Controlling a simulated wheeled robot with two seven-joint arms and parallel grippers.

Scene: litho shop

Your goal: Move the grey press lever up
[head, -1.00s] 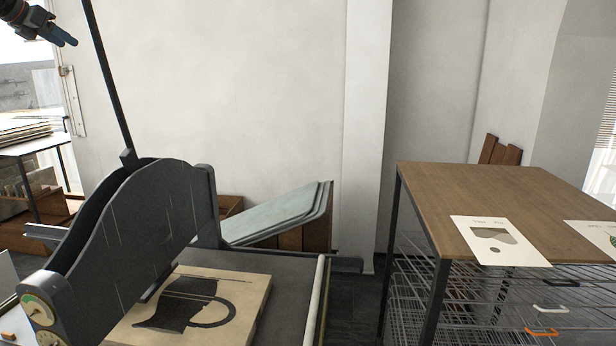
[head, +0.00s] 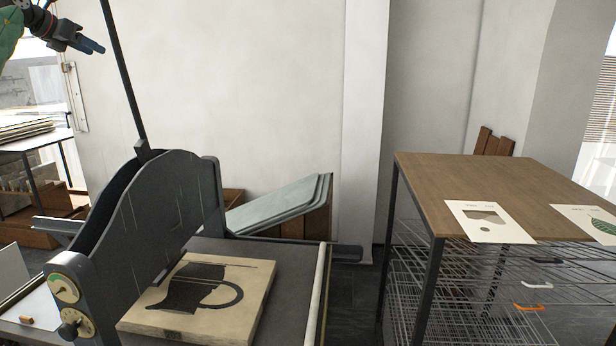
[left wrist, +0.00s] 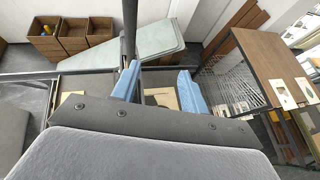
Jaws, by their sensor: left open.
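The grey press lever (head: 124,82) is a long dark rod. It rises from the top of the dark press frame (head: 165,205), leaning slightly left, and its upper end is cut off by the head view's top edge. My left gripper (head: 95,47) is open with blue fingers, at upper left, just left of the rod in the picture. In the left wrist view the lever (left wrist: 130,30) runs up from behind the left blue finger, and the open gripper (left wrist: 159,82) shows no object held. Whether finger and rod touch cannot be told. My right gripper is out of view.
A stone with a dark jug print (head: 255,285) lies on the press bed. A wooden-topped rack (head: 480,185) with paper prints stands at right. Grey-green slabs (head: 280,205) lean by the wall. Wooden boxes (left wrist: 75,35) show in the left wrist view.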

